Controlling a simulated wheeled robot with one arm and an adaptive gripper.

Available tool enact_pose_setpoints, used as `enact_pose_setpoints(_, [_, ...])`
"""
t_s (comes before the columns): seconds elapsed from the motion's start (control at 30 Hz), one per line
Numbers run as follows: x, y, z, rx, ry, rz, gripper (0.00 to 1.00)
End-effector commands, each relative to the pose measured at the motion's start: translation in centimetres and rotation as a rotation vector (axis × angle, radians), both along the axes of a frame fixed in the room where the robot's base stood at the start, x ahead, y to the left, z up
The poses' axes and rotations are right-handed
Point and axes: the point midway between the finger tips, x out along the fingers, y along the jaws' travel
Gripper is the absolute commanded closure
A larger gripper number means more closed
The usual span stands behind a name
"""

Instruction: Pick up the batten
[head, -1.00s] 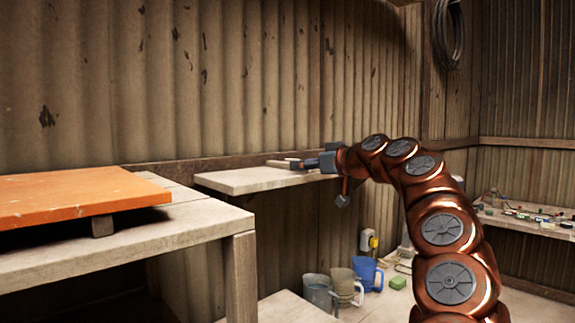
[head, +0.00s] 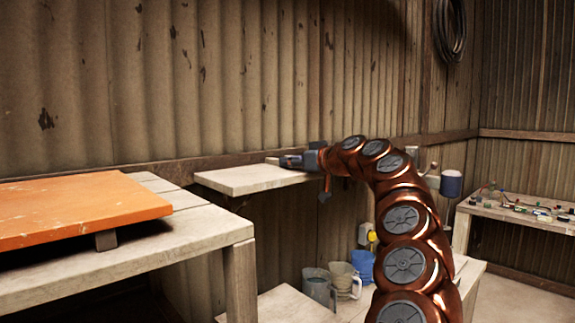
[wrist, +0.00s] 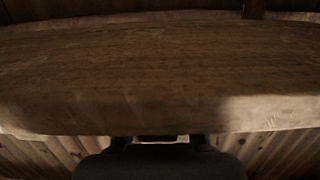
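A short pale strip (head: 271,160), probably the batten, shows at the back of the pale wooden shelf (head: 243,180) by the corrugated wall. Most of it is hidden behind my gripper, so I cannot tell whether they touch. My gripper (head: 286,161) points left, low over the shelf. In the wrist view, a broad brown wooden surface (wrist: 150,75) fills most of the picture, and my gripper (wrist: 160,139) shows as a dark shape at the bottom edge. The batten is not clearly visible there. The fingers are too dark and small to read.
A bench with an orange board (head: 75,210) stands at the left front. A side table (head: 515,214) with small parts is at the right. The shelf's front is clear.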

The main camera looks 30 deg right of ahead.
Motion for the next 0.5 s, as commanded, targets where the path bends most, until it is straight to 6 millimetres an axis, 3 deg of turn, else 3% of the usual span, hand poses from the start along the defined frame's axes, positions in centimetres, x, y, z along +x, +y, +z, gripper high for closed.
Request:
enact_pose_setpoints(0.27, [-0.01, -0.01, -0.01, 0.0, 0.0, 0.0, 0.98])
enact_pose_setpoints(0.5, [-0.01, -0.02, 0.0, 0.0, 0.0, 0.0, 1.0])
